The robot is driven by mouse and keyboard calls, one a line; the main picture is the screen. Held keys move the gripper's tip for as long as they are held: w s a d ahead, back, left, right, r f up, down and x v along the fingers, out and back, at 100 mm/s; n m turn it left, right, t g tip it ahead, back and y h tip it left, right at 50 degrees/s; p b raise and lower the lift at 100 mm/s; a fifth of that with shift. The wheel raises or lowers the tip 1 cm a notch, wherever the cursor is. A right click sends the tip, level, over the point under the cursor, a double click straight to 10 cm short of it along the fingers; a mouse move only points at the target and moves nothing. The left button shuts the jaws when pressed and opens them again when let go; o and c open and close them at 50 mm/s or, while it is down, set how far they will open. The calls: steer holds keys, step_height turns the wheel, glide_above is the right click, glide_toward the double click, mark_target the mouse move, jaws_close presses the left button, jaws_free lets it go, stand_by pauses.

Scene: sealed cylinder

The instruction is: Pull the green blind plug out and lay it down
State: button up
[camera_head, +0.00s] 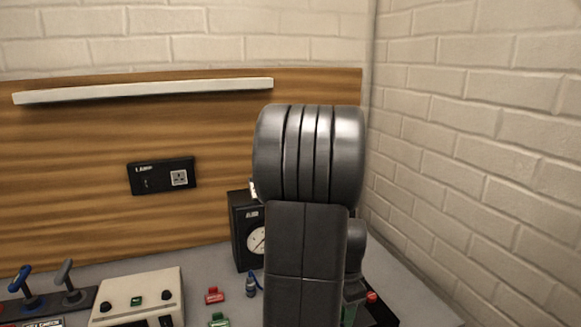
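A small green piece (218,320) lies on the grey bench at the bottom edge, partly cut off. Another bit of green (349,314) shows low beside my arm, mostly hidden, near a dark block with a red piece (371,296) on it. I cannot tell which of the two green pieces is the blind plug, or whether either sits in a port. My arm fills the middle of the view and covers the bench behind it. My gripper cannot be made out; it is hidden behind the arm or out of frame.
A black gauge box (246,232) stands just left of my arm. A red piece (214,295) and a small blue-grey fitting (251,285) are in front of it. A cream control box (138,299) and two levers (46,285) are at left. A brick wall (470,150) closes the right.

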steer(key=shift+c, duration=0.2)
jaws_close()
steer(key=shift+r, duration=0.15)
steer(key=shift+r+p, duration=2.4)
steer(key=shift+r, duration=0.5)
